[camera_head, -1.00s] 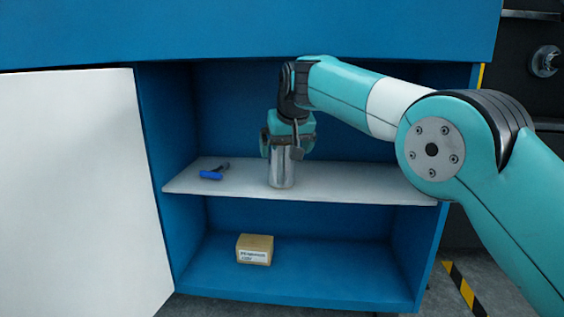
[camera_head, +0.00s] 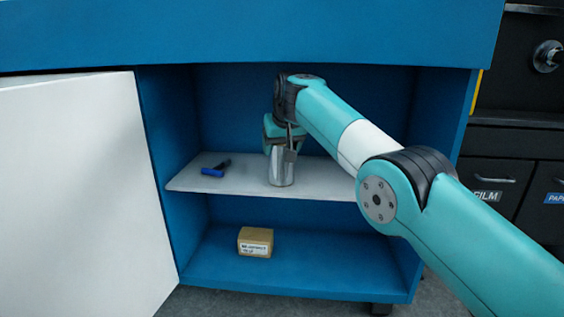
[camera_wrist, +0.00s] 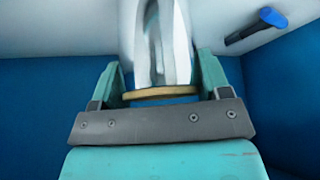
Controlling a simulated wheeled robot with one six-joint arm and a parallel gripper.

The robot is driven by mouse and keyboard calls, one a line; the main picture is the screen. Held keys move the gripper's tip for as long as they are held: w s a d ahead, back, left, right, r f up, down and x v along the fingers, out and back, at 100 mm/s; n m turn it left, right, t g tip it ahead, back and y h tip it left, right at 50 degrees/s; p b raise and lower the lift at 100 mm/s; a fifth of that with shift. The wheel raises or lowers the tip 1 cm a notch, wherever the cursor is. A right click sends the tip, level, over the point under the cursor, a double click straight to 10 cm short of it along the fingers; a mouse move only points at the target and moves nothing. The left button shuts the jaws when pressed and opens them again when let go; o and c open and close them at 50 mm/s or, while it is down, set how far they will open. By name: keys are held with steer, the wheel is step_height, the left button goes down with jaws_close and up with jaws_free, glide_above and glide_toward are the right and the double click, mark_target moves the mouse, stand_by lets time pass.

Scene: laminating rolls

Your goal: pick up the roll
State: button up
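The roll (camera_head: 281,168) is a shiny silver cylinder on the white middle shelf of the blue cabinet. It stands about upright near the shelf's front edge. My gripper (camera_head: 285,147) is at its upper part, reaching in from above and behind it. In the wrist view the roll (camera_wrist: 160,45) lies between both fingers of my gripper (camera_wrist: 160,75), its tan end rim towards my palm. The fingers appear to press on its two sides, with no clear gap. The roll's far end is out of the wrist view, and I cannot tell whether its base touches the shelf.
A blue-handled tool (camera_head: 214,171) lies on the shelf (camera_head: 235,180) left of the roll. A cardboard box (camera_head: 255,242) sits on the cabinet floor below. The white door (camera_head: 75,190) stands open at left. Cabinet walls enclose both sides; the shelf right of the roll is clear.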

steer(key=shift+r, duration=0.15)
steer(key=shift+s+d+b, duration=0.15)
steer(key=shift+s+b, duration=0.3)
steer(key=shift+b, duration=0.2)
steer(key=s+d, duration=0.3)
steer(key=s, duration=0.5)
steer(key=s+d, duration=0.3)
steer(key=s, duration=0.5)
steer(key=shift+r, duration=0.2)
